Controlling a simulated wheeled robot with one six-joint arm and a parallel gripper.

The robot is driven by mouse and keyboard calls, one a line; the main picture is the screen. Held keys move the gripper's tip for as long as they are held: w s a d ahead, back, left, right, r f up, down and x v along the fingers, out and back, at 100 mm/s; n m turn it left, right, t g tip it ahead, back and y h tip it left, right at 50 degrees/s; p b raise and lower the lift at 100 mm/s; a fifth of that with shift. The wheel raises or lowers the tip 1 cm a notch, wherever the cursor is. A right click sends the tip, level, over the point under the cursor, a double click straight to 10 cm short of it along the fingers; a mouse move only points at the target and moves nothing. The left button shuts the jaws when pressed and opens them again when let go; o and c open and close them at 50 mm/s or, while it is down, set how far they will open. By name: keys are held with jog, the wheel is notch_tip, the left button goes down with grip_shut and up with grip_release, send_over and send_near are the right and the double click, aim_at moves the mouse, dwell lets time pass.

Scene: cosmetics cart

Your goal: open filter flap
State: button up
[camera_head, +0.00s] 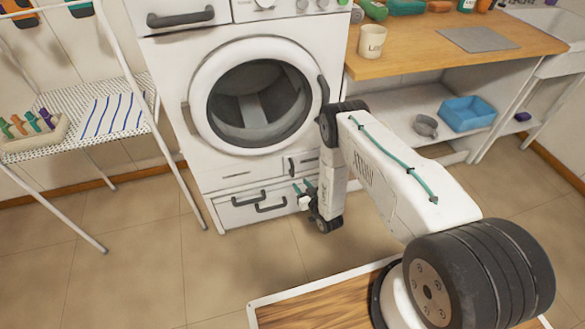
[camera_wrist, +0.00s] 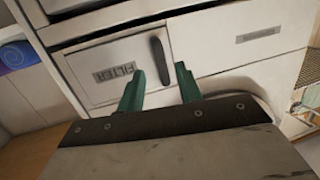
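The filter flap (camera_wrist: 98,88) is a white panel at the bottom front of the washing machine; it looks shut. It also shows in the head view (camera_head: 308,161), partly hidden by my arm. Its label reads FILTER, upside down in the wrist view. A dark upright handle (camera_wrist: 157,50) is at one edge of the flap, also seen in the head view (camera_head: 291,167). My gripper (camera_wrist: 160,69) has its two teal fingers apart, pointing at the flap. The handle appears between the fingertips; contact cannot be told. In the head view my gripper (camera_head: 303,187) is low before the machine.
The washing machine (camera_head: 320,55) has a shut round door. Below is a drawer (camera_head: 233,214) with dark handles. A drying rack (camera_head: 152,110) stands left. A wooden counter (camera_head: 425,50) and a shelf with a blue bin (camera_head: 467,114) are right.

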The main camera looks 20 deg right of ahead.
aim_at(293, 169)
jog(key=shift+t, duration=0.8)
jog(key=w+r, duration=0.1)
jog(key=w, duration=0.1)
jog(key=w+a+r, duration=0.1)
jog(key=w, duration=0.2)
jog(key=w+r, duration=0.1)
jog(key=w, duration=0.2)
jog(key=shift+w+a+r, duration=0.1)
jog(key=shift+w+a, duration=0.05)
jog(key=shift+a, duration=0.15)
grip_shut()
jog(key=shift+y, duration=0.4)
